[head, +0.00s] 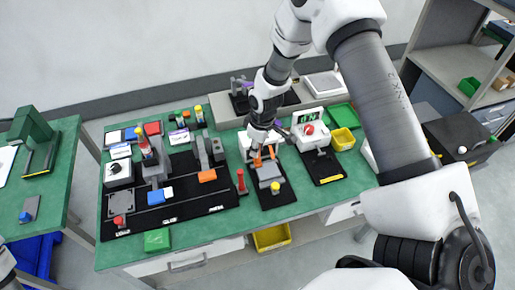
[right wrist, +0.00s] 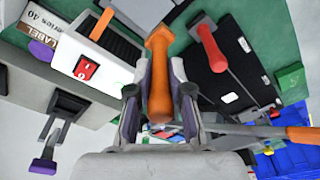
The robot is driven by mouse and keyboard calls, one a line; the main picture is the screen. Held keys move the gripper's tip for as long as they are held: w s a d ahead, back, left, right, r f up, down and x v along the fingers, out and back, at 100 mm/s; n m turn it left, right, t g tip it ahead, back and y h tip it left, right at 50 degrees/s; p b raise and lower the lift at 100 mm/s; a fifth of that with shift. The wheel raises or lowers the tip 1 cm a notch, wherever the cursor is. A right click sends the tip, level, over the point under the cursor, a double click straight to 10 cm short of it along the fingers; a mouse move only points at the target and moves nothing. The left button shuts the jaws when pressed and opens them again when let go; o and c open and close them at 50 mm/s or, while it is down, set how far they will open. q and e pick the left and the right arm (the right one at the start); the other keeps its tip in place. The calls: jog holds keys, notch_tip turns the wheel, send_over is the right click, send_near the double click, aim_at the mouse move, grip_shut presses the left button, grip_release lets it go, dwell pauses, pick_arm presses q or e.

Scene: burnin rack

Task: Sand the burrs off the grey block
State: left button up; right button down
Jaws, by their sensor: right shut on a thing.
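My right gripper (head: 264,153) is low over the small black mat at the middle of the green bench. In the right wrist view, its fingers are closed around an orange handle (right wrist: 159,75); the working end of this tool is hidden. In the head view, a grey block (head: 268,173) sits on the mat just below the gripper, with orange parts close by. I cannot tell whether the tool touches the block, and burrs are too small to see. My left gripper is out of view.
A press (head: 155,165) stands on a large black mat at left. A white box with a red switch (head: 309,130) and a yellow bin (head: 344,140) stand at right. The bench's front edge is close.

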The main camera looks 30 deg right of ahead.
jog(key=shift+w+a+r+p, duration=0.15)
jog(key=shift+r+p, duration=0.15)
jog(key=shift+r, duration=0.2)
jog(key=shift+s+a+r+p, duration=0.15)
jog(key=shift+r+p, duration=0.1)
jog(key=shift+r, duration=0.25)
jog(key=shift+w+r, duration=0.1)
jog(key=shift+r, duration=0.2)
jog(key=shift+d+r+p, duration=0.2)
jog(key=shift+d+p, duration=0.05)
jog(key=shift+p, duration=0.1)
jog(key=shift+a, duration=0.15)
